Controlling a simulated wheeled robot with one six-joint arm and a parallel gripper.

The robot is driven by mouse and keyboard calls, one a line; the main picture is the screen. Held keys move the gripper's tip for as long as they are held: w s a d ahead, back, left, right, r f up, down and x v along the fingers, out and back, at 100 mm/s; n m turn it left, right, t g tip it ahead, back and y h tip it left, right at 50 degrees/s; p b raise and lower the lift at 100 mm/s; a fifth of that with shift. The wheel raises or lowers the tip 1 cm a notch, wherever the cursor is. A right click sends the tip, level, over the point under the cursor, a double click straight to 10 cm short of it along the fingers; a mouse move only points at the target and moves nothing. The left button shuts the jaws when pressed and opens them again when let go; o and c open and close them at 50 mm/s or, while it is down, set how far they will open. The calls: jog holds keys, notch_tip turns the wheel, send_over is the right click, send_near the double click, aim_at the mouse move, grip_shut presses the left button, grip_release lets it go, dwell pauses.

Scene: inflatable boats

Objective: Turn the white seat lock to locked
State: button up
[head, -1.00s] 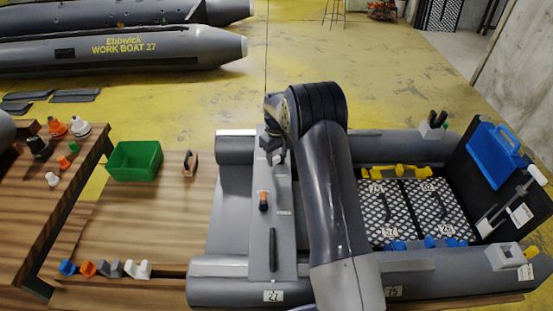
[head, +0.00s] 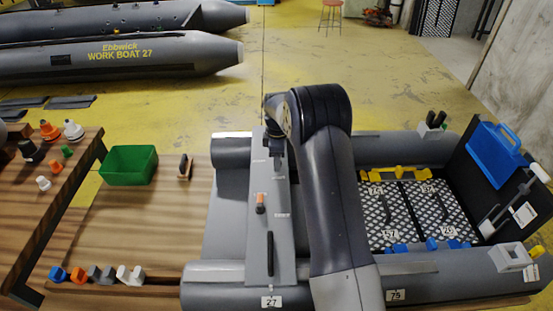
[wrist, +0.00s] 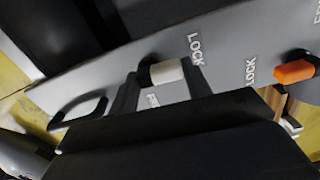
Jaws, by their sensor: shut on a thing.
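The white seat lock (wrist: 168,72) is a short white knob with a dark end, on the grey seat board (wrist: 225,75) in the wrist view. Its white end lies beside the printed word LOCK. Another label, partly covered, shows below the knob. My gripper (wrist: 163,78) has one finger on each side of the knob and is shut on it. In the head view my gripper (head: 277,155) is over the far part of the seat board (head: 258,235) and hides the white lock.
An orange lock (head: 261,203) sits nearer on the same board, also at the right of the wrist view (wrist: 294,71). A black handle (head: 270,253) lies nearer still. A green bin (head: 128,165) and a small upright wooden-based piece (head: 185,167) stand on the bench to the left.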

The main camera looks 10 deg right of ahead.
jog(key=shift+d+n, duration=0.1)
jog(key=shift+n, duration=0.4)
jog(key=o, duration=1)
notch_tip(320, 180, up, 11)
jog(key=shift+f+b, duration=0.1)
jog(key=shift+b, duration=0.3)
jog(key=shift+f, duration=0.1)
notch_tip(320, 180, down, 11)
jog(key=shift+r+p, duration=0.15)
jog(key=shift+p, duration=0.2)
jog(key=shift+r, duration=0.15)
